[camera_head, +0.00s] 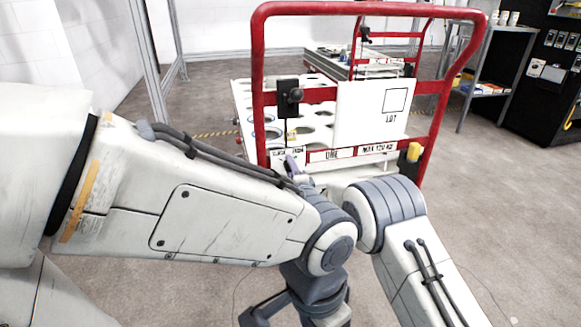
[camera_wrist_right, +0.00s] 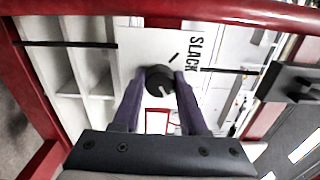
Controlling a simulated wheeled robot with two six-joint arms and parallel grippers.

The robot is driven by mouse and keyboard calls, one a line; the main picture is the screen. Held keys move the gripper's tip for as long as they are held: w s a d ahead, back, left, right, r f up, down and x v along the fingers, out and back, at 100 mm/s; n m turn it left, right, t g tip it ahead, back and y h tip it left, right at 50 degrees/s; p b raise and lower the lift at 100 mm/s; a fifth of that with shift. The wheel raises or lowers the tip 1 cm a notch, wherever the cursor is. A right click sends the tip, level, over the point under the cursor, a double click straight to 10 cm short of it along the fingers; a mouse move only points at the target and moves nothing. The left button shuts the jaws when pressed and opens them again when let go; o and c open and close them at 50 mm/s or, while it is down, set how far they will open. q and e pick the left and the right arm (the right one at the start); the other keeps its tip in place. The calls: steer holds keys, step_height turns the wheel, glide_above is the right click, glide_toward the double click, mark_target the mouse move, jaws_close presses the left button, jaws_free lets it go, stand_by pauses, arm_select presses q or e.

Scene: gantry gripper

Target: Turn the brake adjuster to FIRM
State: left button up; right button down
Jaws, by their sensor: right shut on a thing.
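The brake adjuster is a round black knob (camera_wrist_right: 159,82) on a white plate (camera_wrist_right: 140,45) in the right wrist view. The word SLACK is printed to its right, turned sideways, with a short tick above the knob. My right gripper (camera_wrist_right: 160,76) is shut on the knob, one finger on each side. In the head view my right gripper (camera_head: 291,167) is small and partly hidden at the cart's lower front, and the knob is hidden. A grey part of my left arm shows at the bottom; its jaws are unclear.
Another red-handled cart (camera_head: 357,45) stands behind. A shelf (camera_head: 490,60) stands at the right. The floor right of the cart is clear.

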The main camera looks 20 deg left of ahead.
steer(key=shift+d+m, duration=0.1)
steer(key=shift+m, duration=0.2)
steer(key=shift+c, duration=2.2)
jaws_free()
steer(key=p+v, duration=0.4)
steer(key=v, duration=0.6)
steer(key=shift+s+p, duration=0.2)
steer(key=shift+p, duration=0.15)
steer(key=shift+d, duration=0.15)
